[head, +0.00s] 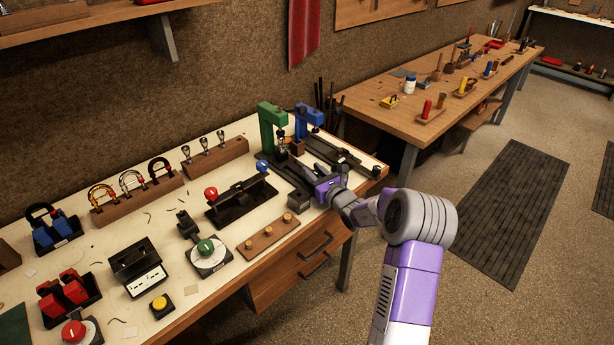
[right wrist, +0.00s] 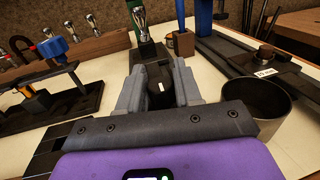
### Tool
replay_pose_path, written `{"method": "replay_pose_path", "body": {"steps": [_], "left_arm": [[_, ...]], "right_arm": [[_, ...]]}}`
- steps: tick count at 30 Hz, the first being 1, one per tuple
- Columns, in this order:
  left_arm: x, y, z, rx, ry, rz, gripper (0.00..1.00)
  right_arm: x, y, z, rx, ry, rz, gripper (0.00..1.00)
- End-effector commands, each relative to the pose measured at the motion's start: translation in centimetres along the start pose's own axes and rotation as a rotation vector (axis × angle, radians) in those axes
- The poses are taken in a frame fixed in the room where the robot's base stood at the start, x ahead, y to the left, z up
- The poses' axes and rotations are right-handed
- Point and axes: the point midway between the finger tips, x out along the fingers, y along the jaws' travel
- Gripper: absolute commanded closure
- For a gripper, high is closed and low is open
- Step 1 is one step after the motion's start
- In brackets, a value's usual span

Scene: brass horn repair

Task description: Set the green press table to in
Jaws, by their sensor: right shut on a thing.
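The green press (head: 271,128) stands at the back right of the bench, and its green post (right wrist: 147,48) shows beyond my fingers in the right wrist view. A dark rail (head: 288,176) runs from it toward the bench's front edge. My right gripper (head: 318,178) is low over the press area. In the right wrist view, my right gripper (right wrist: 160,88) is shut on a small black block-like handle (right wrist: 160,92) with a white mark, in line with the green press. Whether this handle joins the press table is hidden by my fingers. My left gripper is not in view.
The blue press (head: 309,118) stands just right of the green one. A round dark cup (right wrist: 258,98) is close to my right fingers. A black lever fixture (head: 241,203) with red and blue knobs is left of it. A wooden peg block (head: 268,236) lies in front.

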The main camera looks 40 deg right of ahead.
Motion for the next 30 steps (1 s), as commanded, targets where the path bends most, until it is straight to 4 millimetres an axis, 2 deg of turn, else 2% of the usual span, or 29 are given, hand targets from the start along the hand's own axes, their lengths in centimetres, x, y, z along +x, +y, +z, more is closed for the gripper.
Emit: {"method": "replay_pose_path", "body": {"steps": [5, 6, 9, 20, 30], "left_arm": [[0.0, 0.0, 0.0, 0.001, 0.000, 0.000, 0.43], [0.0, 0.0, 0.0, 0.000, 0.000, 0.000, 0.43], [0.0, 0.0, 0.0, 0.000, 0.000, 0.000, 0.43], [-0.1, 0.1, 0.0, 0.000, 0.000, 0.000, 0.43], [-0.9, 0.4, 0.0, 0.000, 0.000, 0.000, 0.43]], "right_arm": [[0.2, 0.2, 0.2, 0.002, -0.003, 0.003, 1.00], [0.3, 0.3, 0.2, 0.002, -0.003, 0.005, 0.63], [0.3, 0.3, 0.2, 0.002, -0.003, 0.005, 0.48], [-0.2, 0.2, 0.2, 0.000, -0.002, 0.004, 0.48], [-5.3, 0.2, 0.3, 0.001, -0.001, 0.002, 0.48]]}}
